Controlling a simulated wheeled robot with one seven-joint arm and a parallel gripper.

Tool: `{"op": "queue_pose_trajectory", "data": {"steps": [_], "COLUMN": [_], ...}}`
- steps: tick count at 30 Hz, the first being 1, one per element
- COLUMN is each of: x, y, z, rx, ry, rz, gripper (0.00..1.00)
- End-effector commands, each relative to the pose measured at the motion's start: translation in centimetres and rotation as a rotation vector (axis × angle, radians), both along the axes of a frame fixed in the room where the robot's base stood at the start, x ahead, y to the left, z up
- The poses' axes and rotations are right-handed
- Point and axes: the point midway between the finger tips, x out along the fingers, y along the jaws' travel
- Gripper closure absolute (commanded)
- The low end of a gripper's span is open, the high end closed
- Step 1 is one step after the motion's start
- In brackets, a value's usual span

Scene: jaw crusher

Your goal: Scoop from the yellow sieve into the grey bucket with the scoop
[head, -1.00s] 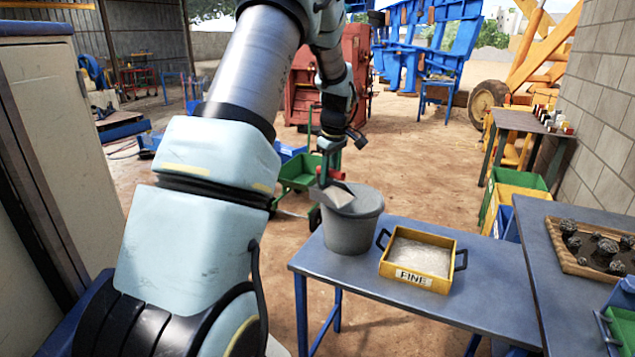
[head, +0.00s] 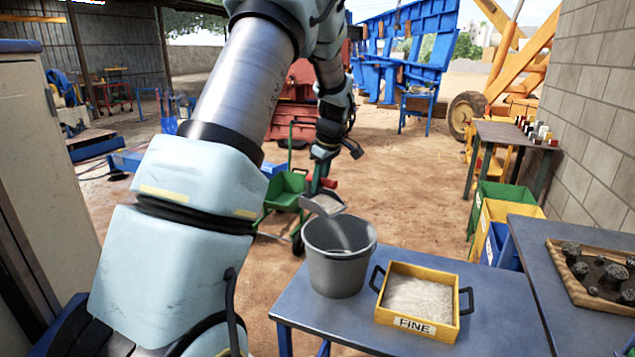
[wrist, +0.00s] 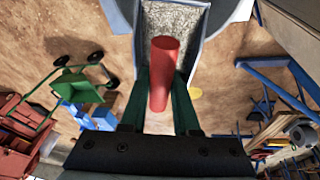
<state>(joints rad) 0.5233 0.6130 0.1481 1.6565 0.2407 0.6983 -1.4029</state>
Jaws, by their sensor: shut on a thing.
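The yellow sieve (head: 390,325), labelled FINE, holds pale grains and sits on the blue table. The grey bucket (head: 335,273) stands upright to its left at the table's left corner. My gripper (head: 322,182) is shut on the red handle of the metal scoop (head: 325,206), above the bucket's upper-left rim. The scoop is tilted toward the bucket, and a pale streak of grains falls from its lip into the bucket. In the wrist view my gripper (wrist: 163,100) grips the red handle between green fingers, and grains still show in the scoop (wrist: 186,30). The bucket's bottom is hidden.
The blue table (head: 490,300) has bare room right of the sieve. Another table at right bears a wooden tray of dark rocks (head: 590,275). Green, yellow and blue bins (head: 500,225) stand behind. A green cart (head: 285,190) stands on the ground beyond the bucket.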

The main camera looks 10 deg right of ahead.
Motion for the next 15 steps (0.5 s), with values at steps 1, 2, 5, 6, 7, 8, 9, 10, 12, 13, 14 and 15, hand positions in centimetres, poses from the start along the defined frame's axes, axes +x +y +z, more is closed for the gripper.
{"op": "queue_pose_trajectory", "data": {"steps": [1,2,5,6,7,8,9,10,12,13,14,15], "x": [-0.3,-0.4,-0.7,-0.7,-0.8,-0.8,-0.9,-1.0,-1.2,-1.3,-1.4,-1.5], "y": [-0.5,-0.6,-0.9,-0.9,-1.0,-1.0,-1.1,-1.2,-1.4,-1.5,-1.6,-1.7], "z": [-0.2,-0.3,-0.6,-0.7,-0.8,-0.8,-0.8,-0.8,-0.9,-0.9,-0.9,-0.9], "rx": [0.024,0.039,0.086,0.097,0.106,0.115,0.126,0.136,0.158,0.168,0.179,0.192], "ry": [-0.023,-0.038,-0.084,-0.094,-0.104,-0.112,-0.125,-0.133,-0.154,-0.162,-0.172,-0.184], "rz": [-0.007,-0.007,-0.007,-0.006,-0.005,-0.004,-0.004,-0.006,-0.006,-0.005,-0.006,-0.005], "gripper": [1.0,1.0,1.0,1.0,1.0,1.0,1.0,1.0,1.0,1.0,1.0,1.0]}}
